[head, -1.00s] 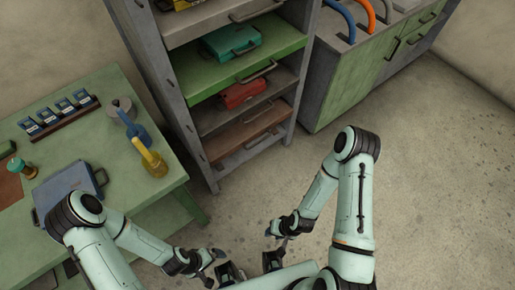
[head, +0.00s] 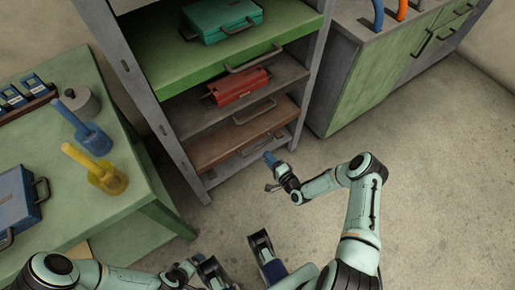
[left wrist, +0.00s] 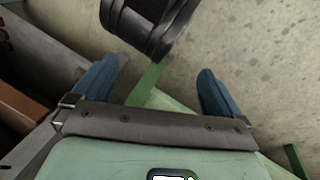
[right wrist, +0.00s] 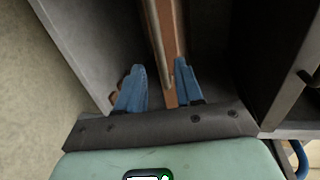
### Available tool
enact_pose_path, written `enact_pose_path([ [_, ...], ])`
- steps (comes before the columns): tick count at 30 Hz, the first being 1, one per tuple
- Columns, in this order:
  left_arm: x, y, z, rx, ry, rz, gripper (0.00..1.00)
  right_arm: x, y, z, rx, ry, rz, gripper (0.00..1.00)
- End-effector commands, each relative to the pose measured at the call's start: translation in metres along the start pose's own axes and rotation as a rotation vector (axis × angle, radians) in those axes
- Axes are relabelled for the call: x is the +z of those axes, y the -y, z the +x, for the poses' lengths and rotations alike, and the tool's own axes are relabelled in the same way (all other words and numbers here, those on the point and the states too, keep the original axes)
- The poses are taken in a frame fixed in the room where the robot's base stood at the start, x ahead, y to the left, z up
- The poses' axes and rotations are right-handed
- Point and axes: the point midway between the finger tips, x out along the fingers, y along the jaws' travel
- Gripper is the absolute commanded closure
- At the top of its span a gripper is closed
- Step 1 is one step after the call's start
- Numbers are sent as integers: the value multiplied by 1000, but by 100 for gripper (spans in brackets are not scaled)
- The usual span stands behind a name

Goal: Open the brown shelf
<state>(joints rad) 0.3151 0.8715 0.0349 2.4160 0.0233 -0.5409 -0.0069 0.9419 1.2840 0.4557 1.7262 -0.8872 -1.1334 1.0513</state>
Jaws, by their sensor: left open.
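The brown shelf (head: 228,139) is a low board in the grey rack, below the shelf with the red case, with a grey bar handle (head: 262,143) along its front. My right gripper (head: 269,161) is at the rack's lower front, just below and right of this handle. In the right wrist view its blue fingers (right wrist: 158,75) are apart, with a brown edge (right wrist: 160,35) showing beyond and between them. I cannot tell whether they touch the handle. My left gripper (left wrist: 155,72) is open and empty, low over the floor, away from the rack.
Above are a red case (head: 238,86) on a grey shelf and a teal case (head: 222,17) on a green shelf (head: 180,61). A green table (head: 125,215) stands left, with blue and yellow items. A green cabinet (head: 360,75) stands right. Floor in front is clear.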

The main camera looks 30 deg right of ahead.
Motion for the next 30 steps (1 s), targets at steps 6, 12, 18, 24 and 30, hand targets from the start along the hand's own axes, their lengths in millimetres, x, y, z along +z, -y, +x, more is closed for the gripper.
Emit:
enact_pose_path([
  [6,-19,6,16,-4,-55,-5,0,1,-3,48,0,3,-2,64],
  [12,-32,9,23,-6,-90,-7,0,1,-2,76,1,2,-2,64],
  [18,-37,10,25,-7,-107,-8,0,1,-1,85,2,2,-1,64],
  [24,-38,10,25,-7,-107,-8,0,1,0,86,3,2,-1,64],
  [30,-37,10,25,-7,-107,-8,0,1,-1,85,2,2,-1,100],
])
